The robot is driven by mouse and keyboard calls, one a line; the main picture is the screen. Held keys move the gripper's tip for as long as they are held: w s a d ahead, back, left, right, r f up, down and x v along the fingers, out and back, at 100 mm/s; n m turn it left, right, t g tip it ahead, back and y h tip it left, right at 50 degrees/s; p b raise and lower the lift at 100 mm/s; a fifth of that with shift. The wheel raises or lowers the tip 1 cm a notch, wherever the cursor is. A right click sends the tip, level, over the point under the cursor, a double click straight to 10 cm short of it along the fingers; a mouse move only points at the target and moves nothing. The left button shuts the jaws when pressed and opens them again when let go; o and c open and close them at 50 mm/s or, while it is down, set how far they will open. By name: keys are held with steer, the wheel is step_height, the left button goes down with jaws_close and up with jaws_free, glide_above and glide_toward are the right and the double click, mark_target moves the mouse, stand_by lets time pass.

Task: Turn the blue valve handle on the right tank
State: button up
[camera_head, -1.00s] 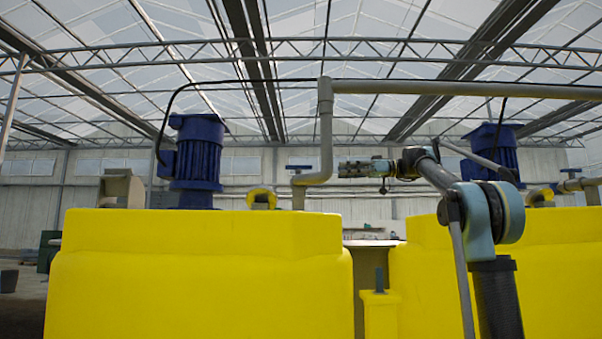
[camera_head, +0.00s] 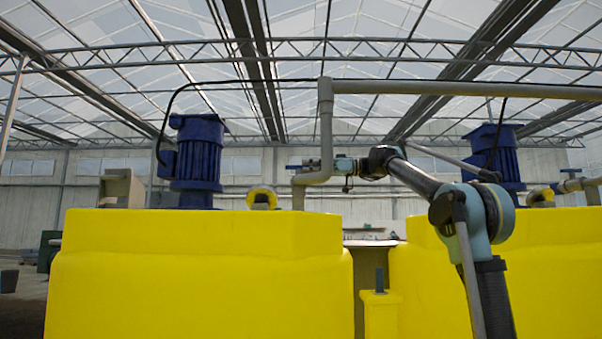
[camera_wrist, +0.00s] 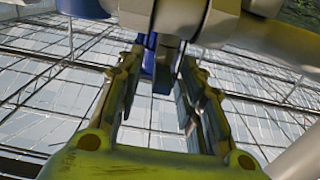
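One blue valve handle (camera_head: 293,167) shows beside the grey pipe above the right end of the left yellow tank (camera_head: 200,280). Another blue handle (camera_head: 572,171) sits on pipework above the right yellow tank (camera_head: 560,260). My gripper (camera_head: 309,165) points left at the first handle's height, at the upright pipe. In the wrist view my gripper (camera_wrist: 160,72) is open, its fingers apart. A blue bar (camera_wrist: 163,62), apparently the handle, shows between the fingers below a pale fitting. I cannot tell whether the fingers touch it.
A grey pipe (camera_head: 326,125) rises and runs right above my arm. Blue motors stand on the left tank (camera_head: 197,155) and the right tank (camera_head: 494,150). A narrow gap lies between the tanks, with a yellow post (camera_head: 381,313) in it.

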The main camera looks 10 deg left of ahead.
mark_target(299, 166)
steer(key=shift+x, duration=2.05)
jaws_close()
